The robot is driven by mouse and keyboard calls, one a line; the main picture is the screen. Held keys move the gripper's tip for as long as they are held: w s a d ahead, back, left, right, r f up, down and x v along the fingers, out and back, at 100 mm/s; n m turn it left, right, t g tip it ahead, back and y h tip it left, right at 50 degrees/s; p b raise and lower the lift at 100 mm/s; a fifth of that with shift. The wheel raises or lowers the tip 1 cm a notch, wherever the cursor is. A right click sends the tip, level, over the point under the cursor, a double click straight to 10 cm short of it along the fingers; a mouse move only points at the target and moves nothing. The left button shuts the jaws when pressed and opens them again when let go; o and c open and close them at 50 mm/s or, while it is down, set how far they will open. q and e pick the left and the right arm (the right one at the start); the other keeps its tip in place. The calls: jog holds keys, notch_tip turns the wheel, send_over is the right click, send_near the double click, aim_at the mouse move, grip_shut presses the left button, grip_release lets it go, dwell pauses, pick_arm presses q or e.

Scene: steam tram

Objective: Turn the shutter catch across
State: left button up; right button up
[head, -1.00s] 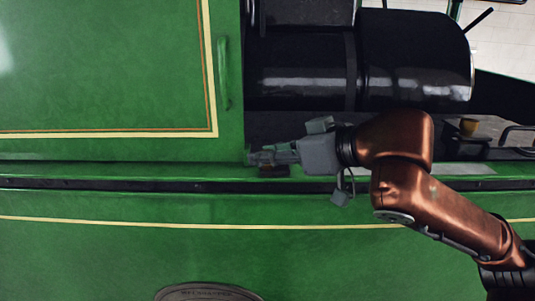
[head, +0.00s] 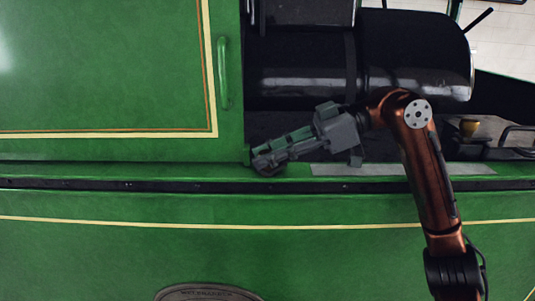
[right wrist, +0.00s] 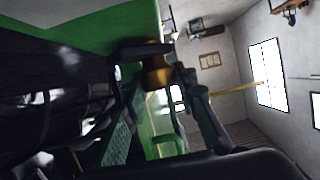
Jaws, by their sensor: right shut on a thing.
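My right gripper (head: 267,163) reaches in from the right, slanting down and left to the green ledge beside the cab panel's lower corner. Its fingertips are shut on a small brass-coloured piece (right wrist: 157,70), which I take to be the shutter catch; it shows between the fingers in the right wrist view. In the head view the fingertips cover most of the catch, so its exact angle cannot be told. My left gripper is out of view.
A green vertical handle (head: 223,72) is on the cab panel (head: 110,65), left of the gripper. A black boiler (head: 415,60) lies behind my arm. A small brass cup-like part (head: 468,127) stands at the right.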

jog(key=shift+n+g, duration=0.5)
jog(key=o, duration=1.2)
jog(key=shift+c, duration=0.2)
jog(key=v, duration=1.2)
jog(key=shift+r, duration=0.1)
